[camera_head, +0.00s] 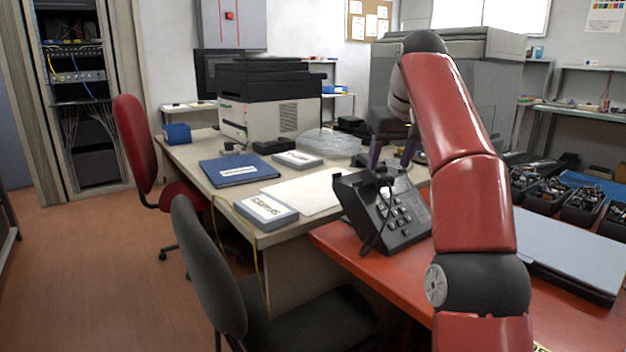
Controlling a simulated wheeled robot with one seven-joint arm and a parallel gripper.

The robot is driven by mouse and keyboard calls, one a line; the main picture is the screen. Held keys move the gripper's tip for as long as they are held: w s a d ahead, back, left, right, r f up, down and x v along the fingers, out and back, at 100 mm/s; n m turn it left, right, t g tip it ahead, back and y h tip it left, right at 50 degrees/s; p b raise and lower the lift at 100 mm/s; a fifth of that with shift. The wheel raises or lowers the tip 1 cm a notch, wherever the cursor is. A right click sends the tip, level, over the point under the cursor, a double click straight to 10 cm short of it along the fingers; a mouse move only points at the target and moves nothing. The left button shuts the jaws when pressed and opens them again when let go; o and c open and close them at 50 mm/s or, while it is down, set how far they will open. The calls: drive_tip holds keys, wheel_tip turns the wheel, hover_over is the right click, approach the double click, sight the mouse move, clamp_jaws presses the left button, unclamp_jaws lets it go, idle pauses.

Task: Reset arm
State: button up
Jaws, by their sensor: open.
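My red arm reaches up from the lower right and bends over toward the desks. My gripper (393,160) points down just above and behind the black desk phone (400,215). Its two fingers are apart, and I see nothing held between them. The phone stands tilted near the left end of the red desk. I cannot tell whether the fingers touch anything behind the phone. No toner cartridge can be made out clearly.
The beige desk (215,172) holds a printer (265,105), a blue folder (238,170), a labelled grey box (266,211) and a clear tray (328,141). A black chair (225,265) and red chair (135,145) stand at left. A closed laptop (570,250) and black bins (585,207) lie right.

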drive_tip(key=s+a+f+h, duration=0.1)
drive_tip(key=s+f, duration=0.1)
drive_tip(key=s, duration=0.6)
drive_tip(key=s+a+f, duration=0.1)
drive_tip(key=s+f, duration=0.2)
drive_tip(key=s, duration=0.5)
drive_tip(key=s+d+f+m+t, duration=0.1)
drive_tip(key=s+d+f+m, duration=0.1)
drive_tip(key=s+f, duration=1.6)
drive_tip(key=shift+s+f+m, duration=0.15)
drive_tip(key=shift+f+m, duration=0.15)
drive_tip(key=shift+f, duration=0.5)
